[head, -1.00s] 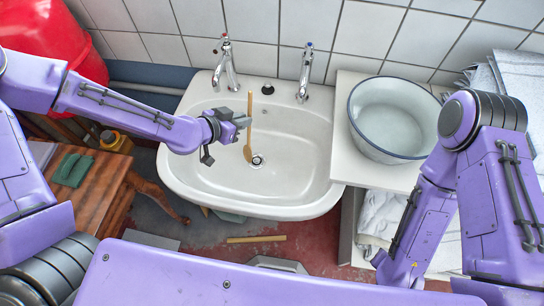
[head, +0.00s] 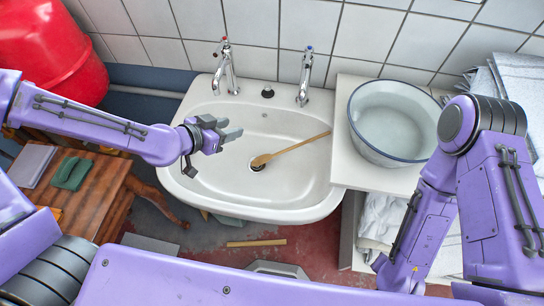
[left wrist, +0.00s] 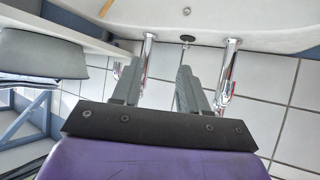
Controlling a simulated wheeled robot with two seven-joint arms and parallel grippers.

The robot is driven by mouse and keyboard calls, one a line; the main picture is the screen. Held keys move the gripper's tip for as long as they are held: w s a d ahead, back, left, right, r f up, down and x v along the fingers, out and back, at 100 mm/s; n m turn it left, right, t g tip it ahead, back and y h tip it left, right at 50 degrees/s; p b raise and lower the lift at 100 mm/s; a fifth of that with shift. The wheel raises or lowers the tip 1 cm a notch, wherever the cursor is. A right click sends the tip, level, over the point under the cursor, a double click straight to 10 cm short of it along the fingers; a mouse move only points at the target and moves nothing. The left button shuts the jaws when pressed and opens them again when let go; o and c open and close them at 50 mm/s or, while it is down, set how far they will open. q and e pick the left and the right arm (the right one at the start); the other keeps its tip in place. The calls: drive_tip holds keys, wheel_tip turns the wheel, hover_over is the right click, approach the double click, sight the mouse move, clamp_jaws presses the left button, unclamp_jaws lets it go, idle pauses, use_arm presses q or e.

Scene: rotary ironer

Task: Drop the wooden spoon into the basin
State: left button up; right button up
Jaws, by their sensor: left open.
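The wooden spoon (head: 294,147) lies slantwise inside the white basin (head: 215,182), its bowl by the drain and its handle pointing up to the right wall. My left gripper (head: 235,134) is over the left part of the basin, open and empty, apart from the spoon. In the left wrist view its two grey fingers (left wrist: 158,78) are spread with nothing between them, and the basin (left wrist: 200,22) fills the top. A bit of the spoon's handle (left wrist: 105,8) shows at that view's top edge. My right gripper is out of view.
Two chrome taps (head: 226,68) stand at the basin's back. An enamel bowl (head: 392,120) sits on the white counter (head: 345,95) at right. A wooden table (head: 95,205) with a green cloth (head: 72,172) is at left. A wooden strip (head: 256,243) lies on the floor.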

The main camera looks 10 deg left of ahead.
use_arm(q)
drive_tip(key=p+v, duration=0.3)
drive_tip(key=v, duration=0.2)
idle(0.5)
